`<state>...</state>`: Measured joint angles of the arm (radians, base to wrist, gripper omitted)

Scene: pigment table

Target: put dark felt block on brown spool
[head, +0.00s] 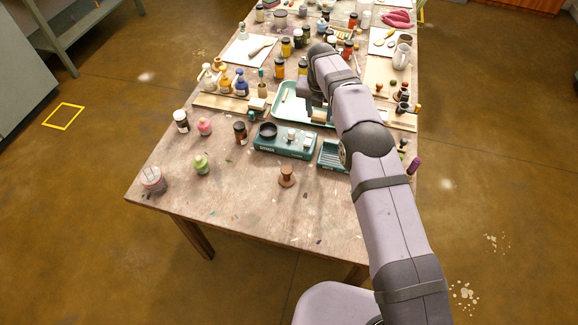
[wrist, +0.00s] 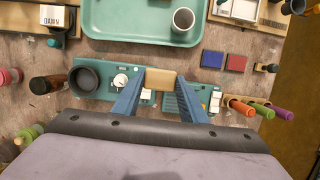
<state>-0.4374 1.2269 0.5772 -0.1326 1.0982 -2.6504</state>
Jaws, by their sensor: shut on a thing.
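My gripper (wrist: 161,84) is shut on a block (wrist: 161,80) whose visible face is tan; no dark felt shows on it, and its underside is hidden. In the head view the tan block (head: 319,115) shows below my gripper (head: 315,108), by the front of the green tray. The brown spool (head: 286,175) stands upright on the bare table, nearer the front than the block and apart from it. Its top looks clear. The spool does not show in the wrist view.
Bottles (head: 201,164) stand to the left. The table around the spool is free.

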